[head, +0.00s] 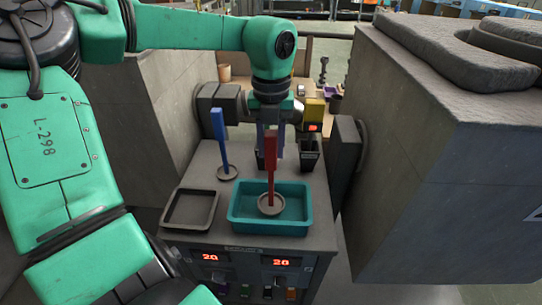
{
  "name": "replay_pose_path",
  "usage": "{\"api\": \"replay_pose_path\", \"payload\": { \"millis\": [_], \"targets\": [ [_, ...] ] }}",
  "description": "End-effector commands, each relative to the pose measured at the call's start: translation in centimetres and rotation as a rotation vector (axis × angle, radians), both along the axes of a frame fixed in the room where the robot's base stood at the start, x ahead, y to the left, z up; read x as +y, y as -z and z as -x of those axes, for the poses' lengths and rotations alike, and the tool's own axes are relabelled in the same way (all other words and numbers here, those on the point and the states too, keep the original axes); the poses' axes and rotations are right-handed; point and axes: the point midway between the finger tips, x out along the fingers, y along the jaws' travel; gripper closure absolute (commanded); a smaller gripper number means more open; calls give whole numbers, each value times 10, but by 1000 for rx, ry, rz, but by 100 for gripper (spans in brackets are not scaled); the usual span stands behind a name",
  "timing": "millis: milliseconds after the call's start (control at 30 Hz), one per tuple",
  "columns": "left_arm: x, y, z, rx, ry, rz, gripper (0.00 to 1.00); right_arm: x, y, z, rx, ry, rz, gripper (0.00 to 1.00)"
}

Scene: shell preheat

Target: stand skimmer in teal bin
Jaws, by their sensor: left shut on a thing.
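The teal bin (238,223) sits at the front of the grey unit's top. A skimmer with a red handle (270,172) and a round grey disc (271,205) is upright over the bin's middle. I cannot tell whether its disc touches the bin floor. My left gripper (271,133) points down and is shut on the top of the red handle; its fingertips are hard to make out. A blue-handled skimmer (218,130) stands upright behind and left of the bin, its disc low on the unit's top. My right gripper is not in view.
An empty dark grey tray (165,222) lies left of the teal bin. Dark containers (309,160) stand behind, near a yellow item (314,109). Large grey blocks (440,170) flank the unit. Two red displays (281,262) show on its front.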

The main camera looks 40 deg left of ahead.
Motion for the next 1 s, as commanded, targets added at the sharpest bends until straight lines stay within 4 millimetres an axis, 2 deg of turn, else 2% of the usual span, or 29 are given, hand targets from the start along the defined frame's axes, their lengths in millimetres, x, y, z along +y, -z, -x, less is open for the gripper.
{"api": "replay_pose_path", "payload": {
  "millis": [133,367,400,467,500,833,933,1000],
  "targets": [
    [0,26,1,3,1,1,100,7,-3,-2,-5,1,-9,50],
    [0,31,0,0,0,0,100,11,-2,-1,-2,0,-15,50],
    [0,31,0,0,0,0,62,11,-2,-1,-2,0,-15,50],
    [0,31,0,0,0,0,39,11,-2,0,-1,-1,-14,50],
    [0,31,0,0,0,0,35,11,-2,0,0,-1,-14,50],
    [0,27,0,-1,0,-1,35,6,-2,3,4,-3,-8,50],
    [0,13,-1,-3,0,-1,35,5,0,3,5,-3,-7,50],
    [0,-4,-1,-5,0,-1,35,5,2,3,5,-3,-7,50]
  ]
}}
